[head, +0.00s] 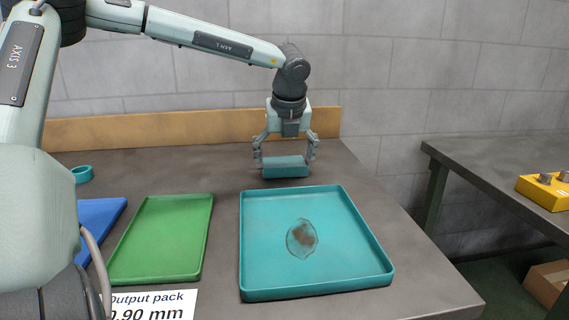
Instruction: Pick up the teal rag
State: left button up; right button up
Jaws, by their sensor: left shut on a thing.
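The teal rag (285,167) is a small, folded-looking teal block just behind the back edge of the large teal tray. My left gripper (285,165) points down over it, with one finger at each end, and is shut on it. From this view I cannot tell whether the rag touches the table or hangs just above it. My right gripper does not show.
The teal tray (262,275) holds a brownish, clear-edged stain or puddle (302,237). A green tray (165,237), a blue tray (98,217) and a teal ring (83,173) lie to the left. Another table (500,170) is at right.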

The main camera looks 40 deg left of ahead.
aim_at(284, 159)
pick_arm(q)
notch_tip(284, 159, up, 4)
jog(key=shift+f, duration=0.1)
jog(key=s+a+r+b, duration=0.1)
jog(key=s+a+r, duration=0.5)
jog(key=a, duration=0.3)
jog(key=shift+s+r, duration=0.4)
jog(key=shift+s, duration=0.2)
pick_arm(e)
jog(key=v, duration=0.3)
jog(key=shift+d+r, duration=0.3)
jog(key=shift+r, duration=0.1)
